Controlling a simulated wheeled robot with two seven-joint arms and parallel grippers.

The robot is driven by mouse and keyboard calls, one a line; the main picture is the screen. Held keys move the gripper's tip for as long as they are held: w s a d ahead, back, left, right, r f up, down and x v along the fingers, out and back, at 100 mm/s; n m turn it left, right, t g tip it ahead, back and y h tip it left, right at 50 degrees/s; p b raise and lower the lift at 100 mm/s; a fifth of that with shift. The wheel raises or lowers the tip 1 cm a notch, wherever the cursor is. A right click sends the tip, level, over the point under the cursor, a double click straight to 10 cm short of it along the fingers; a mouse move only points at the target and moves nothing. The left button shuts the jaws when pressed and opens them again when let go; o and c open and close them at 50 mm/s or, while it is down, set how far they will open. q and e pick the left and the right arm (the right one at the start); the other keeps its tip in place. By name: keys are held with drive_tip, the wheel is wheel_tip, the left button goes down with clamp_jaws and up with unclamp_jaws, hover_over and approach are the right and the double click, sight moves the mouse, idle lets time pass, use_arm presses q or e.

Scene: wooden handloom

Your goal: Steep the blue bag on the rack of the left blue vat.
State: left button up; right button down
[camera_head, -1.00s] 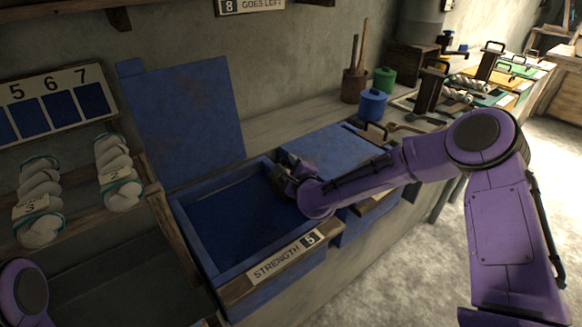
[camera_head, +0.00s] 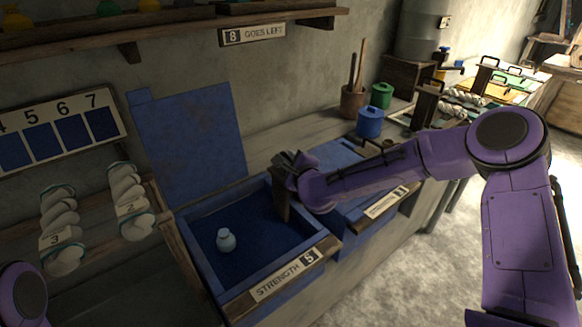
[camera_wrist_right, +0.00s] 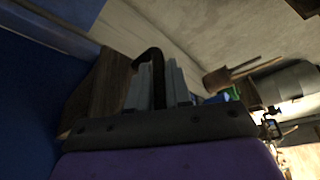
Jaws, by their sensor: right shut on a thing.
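The left blue vat (camera_head: 205,265) has its blue lid (camera_head: 190,140) standing up against the wall and a "STRENGTH 5" label in front. The small pale blue bag (camera_head: 226,240) shows upright in the dark blue of the vat, left of centre. I cannot make out the rack's surface beneath it. My right gripper (camera_head: 290,162) is above the vat's right side, shut on the black bent handle (camera_wrist_right: 152,70) of a dark wooden upright (camera_head: 280,202). The wooden upright (camera_wrist_right: 95,90) also shows in the wrist view. My left gripper is out of view.
A second blue vat (camera_head: 340,155) with its lid down stands at the right. Blue (camera_head: 370,122) and green (camera_head: 381,95) pots stand behind it. Twisted skeins (camera_head: 130,202) hang at the left, near the number board (camera_head: 60,130). A shelf (camera_head: 180,25) runs above.

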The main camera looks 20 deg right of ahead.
wheel_tip(320, 180, up, 8)
drive_tip(key=p, duration=0.4)
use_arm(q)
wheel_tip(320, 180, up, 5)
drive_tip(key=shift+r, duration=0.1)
use_arm(e)
drive_tip(key=shift+r, duration=0.2)
drive_tip(key=shift+w, duration=0.1)
drive_tip(key=c, duration=1.1)
unclamp_jaws()
drive_tip(key=shift+r, duration=0.1)
drive_tip(key=shift+s, duration=0.5)
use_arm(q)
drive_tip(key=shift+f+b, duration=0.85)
use_arm(e)
drive_tip(key=v, duration=0.9)
drive_tip(key=shift+s+r, duration=0.15)
drive_tip(key=shift+s, duration=0.25)
